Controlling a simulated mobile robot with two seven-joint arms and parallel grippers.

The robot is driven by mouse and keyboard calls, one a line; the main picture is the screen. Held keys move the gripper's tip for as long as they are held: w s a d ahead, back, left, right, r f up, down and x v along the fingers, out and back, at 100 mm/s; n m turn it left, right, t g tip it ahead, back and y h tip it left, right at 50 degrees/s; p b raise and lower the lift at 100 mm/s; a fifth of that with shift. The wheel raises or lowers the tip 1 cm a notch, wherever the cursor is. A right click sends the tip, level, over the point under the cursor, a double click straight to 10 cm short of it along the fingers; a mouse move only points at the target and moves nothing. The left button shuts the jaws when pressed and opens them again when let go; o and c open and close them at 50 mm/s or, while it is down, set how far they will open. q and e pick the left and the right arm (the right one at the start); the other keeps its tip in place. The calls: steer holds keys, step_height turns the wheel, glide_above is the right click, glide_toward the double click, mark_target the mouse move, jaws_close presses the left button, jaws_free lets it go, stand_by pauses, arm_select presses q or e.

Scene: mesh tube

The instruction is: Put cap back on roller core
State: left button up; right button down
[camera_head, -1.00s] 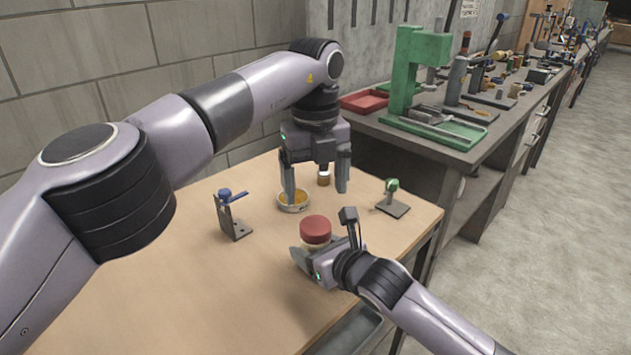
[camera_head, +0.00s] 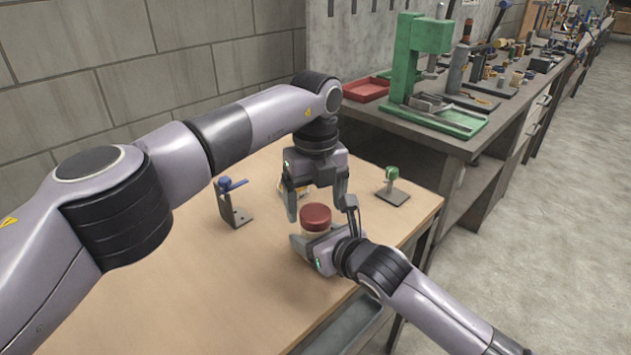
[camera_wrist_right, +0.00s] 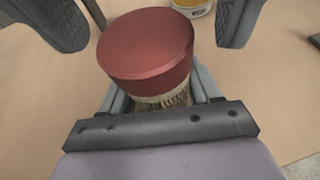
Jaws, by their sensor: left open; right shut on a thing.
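The red cap (camera_head: 316,217) sits on top of the pale roller core (camera_head: 312,237), which stands upright. In the right wrist view, the cap (camera_wrist_right: 147,48) covers the top of the core's tan mesh body (camera_wrist_right: 165,98), and I cannot tell how firmly it is seated. My right gripper (camera_head: 318,240) is shut on the core below the cap. My left gripper (camera_head: 316,207) is open and points down at the cap, one finger on each side. Its fingers show apart from the cap at the top of the right wrist view.
A blue-topped bracket (camera_head: 233,206) stands left and a green-topped stand (camera_head: 391,187) right. The table's (camera_head: 180,290) front left is clear.

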arm_select(q)
steer(key=shift+f, duration=0.8)
steer(key=c, duration=1.1)
steer(key=m, duration=0.3)
steer(key=o, duration=1.2)
